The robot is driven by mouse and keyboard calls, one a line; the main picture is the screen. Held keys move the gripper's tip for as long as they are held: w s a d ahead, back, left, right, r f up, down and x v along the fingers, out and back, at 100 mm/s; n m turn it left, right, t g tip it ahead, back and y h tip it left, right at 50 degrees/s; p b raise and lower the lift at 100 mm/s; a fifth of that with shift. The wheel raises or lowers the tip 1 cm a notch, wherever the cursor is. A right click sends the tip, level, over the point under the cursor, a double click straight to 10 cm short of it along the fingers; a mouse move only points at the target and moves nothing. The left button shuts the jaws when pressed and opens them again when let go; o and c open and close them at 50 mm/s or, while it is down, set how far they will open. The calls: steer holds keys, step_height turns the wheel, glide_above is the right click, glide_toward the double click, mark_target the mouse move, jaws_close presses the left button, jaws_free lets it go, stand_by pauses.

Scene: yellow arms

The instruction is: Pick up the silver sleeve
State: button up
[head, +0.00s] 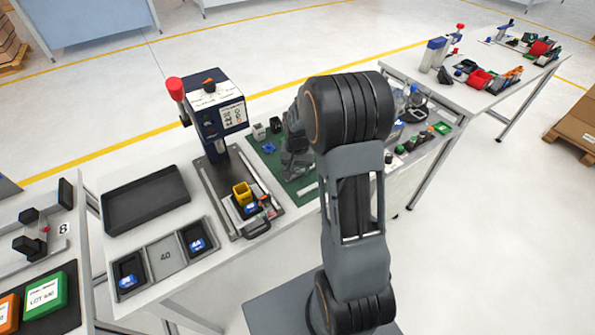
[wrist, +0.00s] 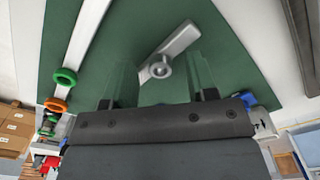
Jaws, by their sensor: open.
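In the wrist view, a small round silver sleeve (wrist: 160,69) with a hole in its top is on the green mat (wrist: 105,45), at the near end of a grey bar (wrist: 178,42). I cannot tell whether the sleeve and bar touch. My gripper (wrist: 161,76) is open, its see-through fingers to the left and right of the sleeve, with nothing held. The height of the fingertips above the mat is hard to judge. In the head view, my gripper (head: 297,165) is partly hidden behind my arm, over the green mat (head: 275,172); the sleeve cannot be made out.
Green (wrist: 65,77) and orange (wrist: 56,104) rings are left of the mat. A blue item (wrist: 248,100) shows at right. In the head view, a press (head: 212,115) with a red knob stands left of the mat, near a yellow block (head: 242,193) and a black tray (head: 146,199).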

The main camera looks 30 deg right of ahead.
steer(key=shift+c, duration=0.2)
jaws_close()
steer(key=shift+r, duration=0.15)
